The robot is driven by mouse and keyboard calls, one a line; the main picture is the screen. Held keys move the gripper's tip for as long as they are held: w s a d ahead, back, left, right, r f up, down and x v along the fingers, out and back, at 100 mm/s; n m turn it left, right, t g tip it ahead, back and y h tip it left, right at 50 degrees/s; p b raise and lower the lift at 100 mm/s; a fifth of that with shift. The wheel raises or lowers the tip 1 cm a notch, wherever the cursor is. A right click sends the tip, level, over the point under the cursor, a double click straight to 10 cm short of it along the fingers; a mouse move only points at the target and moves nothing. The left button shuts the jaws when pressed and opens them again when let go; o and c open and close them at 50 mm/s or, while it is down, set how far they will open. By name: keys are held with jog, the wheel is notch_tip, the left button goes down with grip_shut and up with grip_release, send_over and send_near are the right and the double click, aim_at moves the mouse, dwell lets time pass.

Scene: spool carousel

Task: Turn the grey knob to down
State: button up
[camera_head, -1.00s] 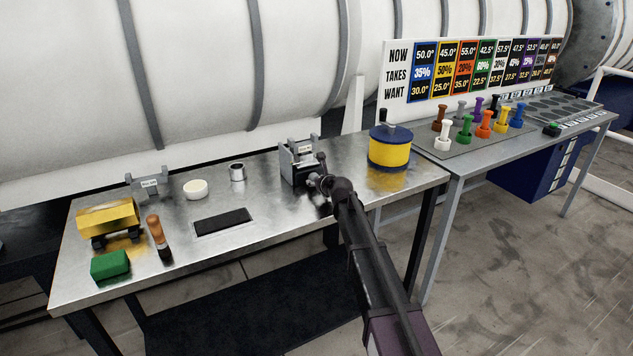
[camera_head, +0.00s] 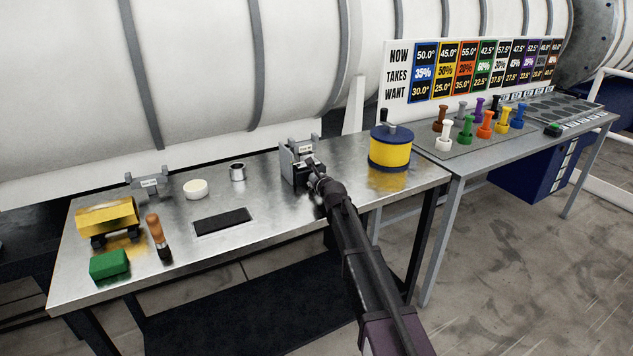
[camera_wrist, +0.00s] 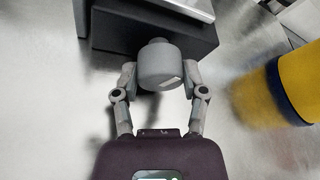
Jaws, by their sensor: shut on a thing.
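The grey knob (camera_wrist: 158,62) is a short rounded cylinder on the front of a dark box (camera_wrist: 205,35), seen in the wrist view. A pale mark shows on the knob's lower right side. My gripper (camera_wrist: 160,78) has one finger on each side of the knob and is shut on it. In the head view my gripper (camera_head: 315,180) is at the front of the small dark and grey device (camera_head: 300,158) on the metal table. The knob cannot be made out clearly there behind my gripper.
A yellow drum with a blue lid (camera_head: 389,152) stands close to the right of the device. A metal cup (camera_head: 238,172), white dish (camera_head: 195,189) and black pad (camera_head: 222,221) lie to the left. Several coloured pegs stand on the right-hand table (camera_head: 470,150).

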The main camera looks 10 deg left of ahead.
jog(key=o, duration=1.2)
jog(key=shift+w+a, duration=0.1)
jog(key=shift+c, duration=0.2)
jog(key=shift+m, duration=0.3)
